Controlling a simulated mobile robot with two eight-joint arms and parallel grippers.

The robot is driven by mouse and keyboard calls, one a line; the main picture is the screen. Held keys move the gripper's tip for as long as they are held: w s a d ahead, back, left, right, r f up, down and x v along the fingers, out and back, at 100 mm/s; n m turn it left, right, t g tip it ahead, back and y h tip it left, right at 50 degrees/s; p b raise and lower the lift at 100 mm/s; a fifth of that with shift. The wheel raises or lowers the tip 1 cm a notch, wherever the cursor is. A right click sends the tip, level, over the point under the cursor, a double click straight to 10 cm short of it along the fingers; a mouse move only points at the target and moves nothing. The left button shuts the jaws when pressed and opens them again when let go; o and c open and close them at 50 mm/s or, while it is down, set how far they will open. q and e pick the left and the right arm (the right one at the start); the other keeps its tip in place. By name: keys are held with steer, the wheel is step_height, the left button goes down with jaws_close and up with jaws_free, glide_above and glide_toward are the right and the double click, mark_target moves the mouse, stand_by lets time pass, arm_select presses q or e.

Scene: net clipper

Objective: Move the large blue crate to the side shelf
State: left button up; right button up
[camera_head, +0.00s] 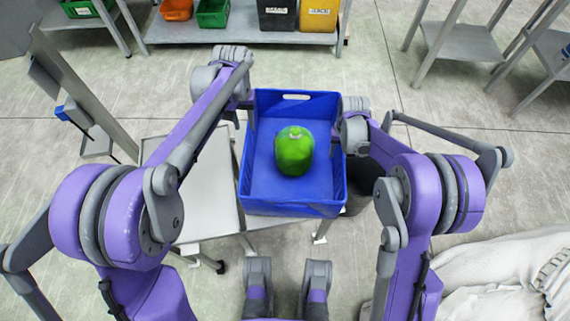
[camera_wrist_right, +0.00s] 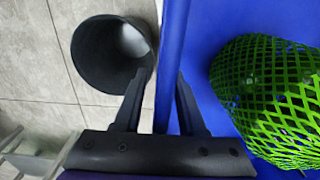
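The large blue crate (camera_head: 292,205) is in front of me in the head view, with a green netted object (camera_head: 294,150) inside it. My left gripper (camera_head: 249,112) is at the crate's left wall, with a finger just inside the rim; its grip is mostly hidden. My right gripper (camera_head: 341,124) is at the right wall. In the right wrist view, its two fingers (camera_wrist_right: 160,78) are on either side of the crate's wall (camera_wrist_right: 172,40) and look closed on it. The green net (camera_wrist_right: 275,100) shows at right there. Whether the crate's underside touches anything is hidden.
A grey-white table (camera_head: 205,190) lies left of and partly below the crate. A dark round bin (camera_wrist_right: 110,55) stands on the floor outside the right wall. A shelf (camera_head: 200,34) with several coloured bins is at the back. White sacks (camera_head: 500,270) lie at lower right.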

arm_select(q)
steer(key=shift+r, duration=0.15)
arm_select(e)
step_height(320, 180, up, 12)
stand_by(0.3)
stand_by(0.4)
arm_select(q)
steer(key=s+a+r+t+p, duration=0.1)
steer(key=s+r+t+p, duration=0.1)
steer(key=s+r+p, duration=0.6)
steer(key=s+a+r+t+p, duration=0.2)
steer(key=s+r+p, duration=0.6)
steer(key=s, duration=0.9)
step_height(320, 180, up, 3)
steer(key=shift+f+t, duration=0.15)
steer(key=shift+t, duration=0.55)
arm_select(e)
steer(key=s+d+r+t, duration=0.3)
steer(key=s+r+t, duration=0.2)
steer(key=s+r, duration=1.6)
steer(key=s, duration=0.4)
arm_select(q)
steer(key=shift+s, duration=0.1)
